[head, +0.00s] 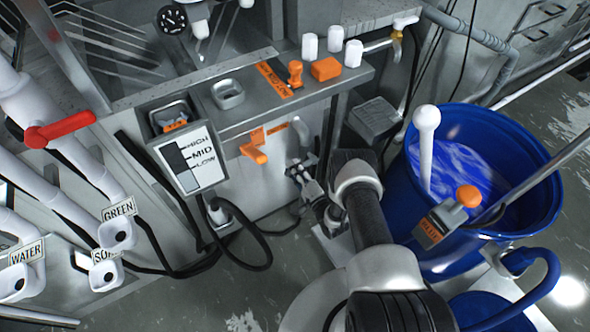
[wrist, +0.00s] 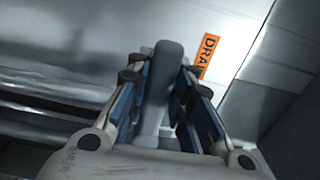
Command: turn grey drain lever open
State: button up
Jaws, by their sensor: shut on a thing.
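The grey drain lever (wrist: 163,88) stands between the two fingers of my gripper (wrist: 160,100) in the wrist view, its rounded end pointing up the picture. The gripper is shut on it. An orange label reading "DRA" (wrist: 208,54), its end hidden by a finger, is on the pale panel just right of the lever. In the head view my gripper (head: 304,176) is low against the front of the grey machine, below the bench. The lever cannot be made out clearly there.
An orange handle (head: 254,147) sticks out of the machine front, left above my gripper. A blue barrel (head: 480,245) of blue liquid stands right of my arm. A black hose (head: 250,240) loops at lower left. A red-handled valve (head: 60,131) is at far left.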

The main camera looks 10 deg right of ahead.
grip_shut()
